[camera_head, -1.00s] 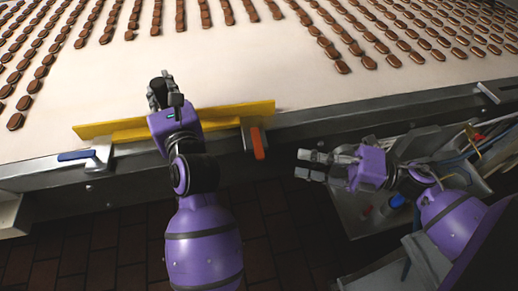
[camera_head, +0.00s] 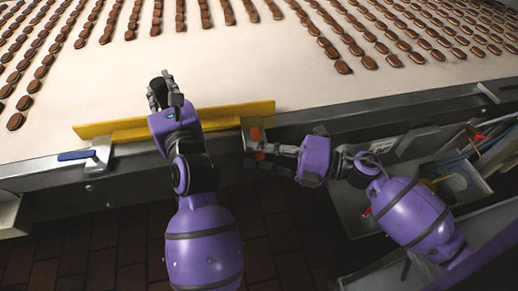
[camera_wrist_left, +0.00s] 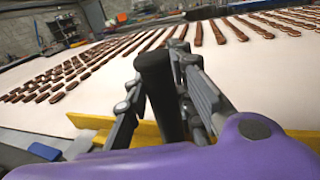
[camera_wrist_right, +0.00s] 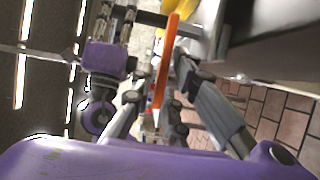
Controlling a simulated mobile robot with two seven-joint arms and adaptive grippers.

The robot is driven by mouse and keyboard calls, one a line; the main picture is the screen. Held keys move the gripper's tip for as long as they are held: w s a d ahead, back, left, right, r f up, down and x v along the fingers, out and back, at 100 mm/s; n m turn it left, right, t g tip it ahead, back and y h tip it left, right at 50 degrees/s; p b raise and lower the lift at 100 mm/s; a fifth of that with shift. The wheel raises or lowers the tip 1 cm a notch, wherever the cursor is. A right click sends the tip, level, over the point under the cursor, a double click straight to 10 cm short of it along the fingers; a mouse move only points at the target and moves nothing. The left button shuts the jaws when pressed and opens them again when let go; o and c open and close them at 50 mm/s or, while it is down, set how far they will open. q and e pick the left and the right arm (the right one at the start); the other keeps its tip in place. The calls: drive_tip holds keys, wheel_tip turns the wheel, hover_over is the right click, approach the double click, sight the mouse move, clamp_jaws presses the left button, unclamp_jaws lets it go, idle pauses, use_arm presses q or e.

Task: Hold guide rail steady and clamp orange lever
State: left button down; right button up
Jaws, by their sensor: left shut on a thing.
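The yellow guide rail (camera_head: 240,108) lies along the near edge of the pale conveyor. My left gripper (camera_head: 166,90) is at the rail's middle, shut on an upright black handle (camera_wrist_left: 158,90). The orange lever (camera_head: 256,134) sits on a metal clamp at the rail's right end. My right gripper (camera_head: 265,151) is at this lever and partly covers it. In the right wrist view, the orange lever (camera_wrist_right: 164,70) stands between the parted fingers. Whether a finger touches it I cannot tell.
A clamp with a blue lever (camera_head: 76,156) is at the rail's left end. Rows of brown biscuits (camera_head: 345,67) lie on the conveyor (camera_head: 220,75) beyond the rail. An open grey bin (camera_head: 350,212) with tools is at the right, below my right arm.

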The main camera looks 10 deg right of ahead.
clamp_jaws()
drive_tip(key=shift+w+d+n+g+y, duration=0.1)
drive_tip(key=shift+d+n+g+y, duration=0.25)
drive_tip(key=shift+n+g, duration=0.6)
drive_tip(key=shift+d+n+g+y, duration=0.25)
drive_tip(key=shift+d+n+g, duration=0.3)
drive_tip(key=shift+g, duration=0.75)
drive_tip(key=shift+w+d+n+g+y, duration=0.1)
drive_tip(key=shift+d+n+g+y, duration=0.2)
drive_tip(key=shift+n+g, duration=0.7)
unclamp_jaws()
